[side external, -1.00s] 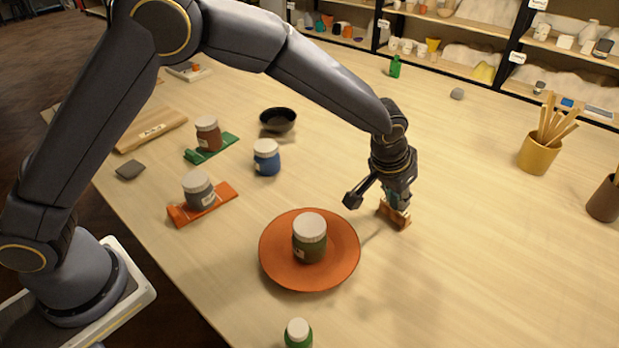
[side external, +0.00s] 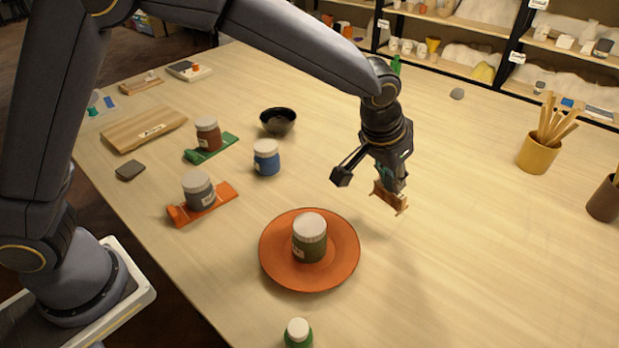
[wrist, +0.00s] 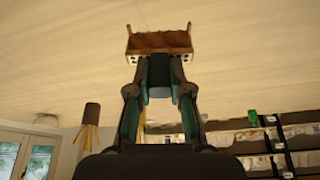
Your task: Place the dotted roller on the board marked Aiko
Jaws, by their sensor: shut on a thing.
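My gripper (side external: 388,184) is shut on a small brown wooden piece with pale end plates, which looks like the roller (side external: 390,199). It is held above the table, right of the orange plate. In the wrist view the roller (wrist: 160,42) sits across my fingertips (wrist: 160,60); I cannot make out a dotted pattern on it. A wooden board (side external: 120,138) with a pale label lies at the left of the table. A smaller wooden board (side external: 138,86) and a pale board (side external: 190,70) lie farther back. Their labels are too small to read.
The orange plate (side external: 275,255) holds a dark jar (side external: 309,243). A blue jar (side external: 266,160), a black bowl (side external: 278,120), a grey jar (side external: 199,190) on an orange piece and a red-brown jar (side external: 208,135) on a green piece stand between.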

